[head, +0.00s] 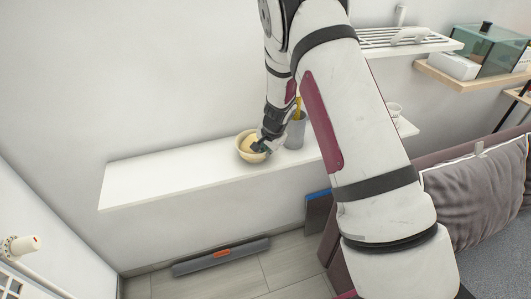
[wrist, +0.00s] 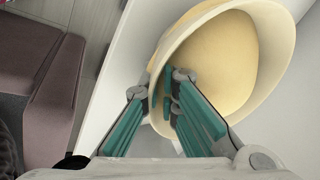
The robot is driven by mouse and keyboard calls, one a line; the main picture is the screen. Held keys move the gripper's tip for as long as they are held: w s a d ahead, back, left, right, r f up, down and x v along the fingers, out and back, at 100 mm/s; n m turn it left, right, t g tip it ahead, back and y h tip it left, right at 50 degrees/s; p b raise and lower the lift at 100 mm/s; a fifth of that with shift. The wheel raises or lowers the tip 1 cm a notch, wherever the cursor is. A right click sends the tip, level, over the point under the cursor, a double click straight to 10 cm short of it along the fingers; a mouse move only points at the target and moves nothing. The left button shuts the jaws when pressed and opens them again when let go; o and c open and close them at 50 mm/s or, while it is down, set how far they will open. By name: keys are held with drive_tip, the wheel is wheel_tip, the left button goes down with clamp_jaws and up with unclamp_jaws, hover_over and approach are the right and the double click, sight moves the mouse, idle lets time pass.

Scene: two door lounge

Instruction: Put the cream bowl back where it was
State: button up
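The cream bowl (head: 244,143) is at the white wall shelf in the head view, left of a grey cup. In the wrist view the bowl (wrist: 225,60) fills the upper right, its pale yellow inside facing the camera. My gripper (head: 262,147) is at the bowl's right side. In the wrist view my gripper (wrist: 160,92) has its teal-padded fingers on either side of the bowl's near wall, one inside and one outside, closed on it. I cannot tell whether the bowl's base touches the shelf (head: 150,178).
A grey cup (head: 296,133) with yellow items stands close right of my gripper. A small white cup (head: 393,110) is farther right. The shelf's left part is clear. A sofa (head: 480,190) is at right; a grey bar (head: 220,257) lies on the floor below.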

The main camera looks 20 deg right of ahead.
drive_tip(key=o, duration=0.4)
drive_tip(key=shift+o, duration=0.2)
drive_tip(key=s+a+r+n+y, duration=0.1)
drive_tip(key=s+a+r+n, duration=0.1)
drive_tip(key=s+r, duration=0.6)
drive_tip(key=s+a+r+n, duration=0.15)
drive_tip(key=s+r, duration=0.25)
drive_tip(key=r, duration=0.7)
drive_tip(key=s+a+r+n+y, duration=0.1)
drive_tip(key=s+r+n, duration=0.3)
drive_tip(key=r, duration=0.6)
drive_tip(key=s+r+n+t+h, duration=0.1)
drive_tip(key=s+r+n, duration=0.1)
drive_tip(key=s, duration=0.8)
drive_tip(key=s+r+n+h, duration=0.1)
drive_tip(key=s+r+n, duration=0.1)
drive_tip(key=s, duration=0.8)
drive_tip(key=shift+s+d+r+n+t+h, duration=0.25)
drive_tip(key=shift+d+r+n+t+h, duration=0.15)
drive_tip(key=shift+r, duration=0.2)
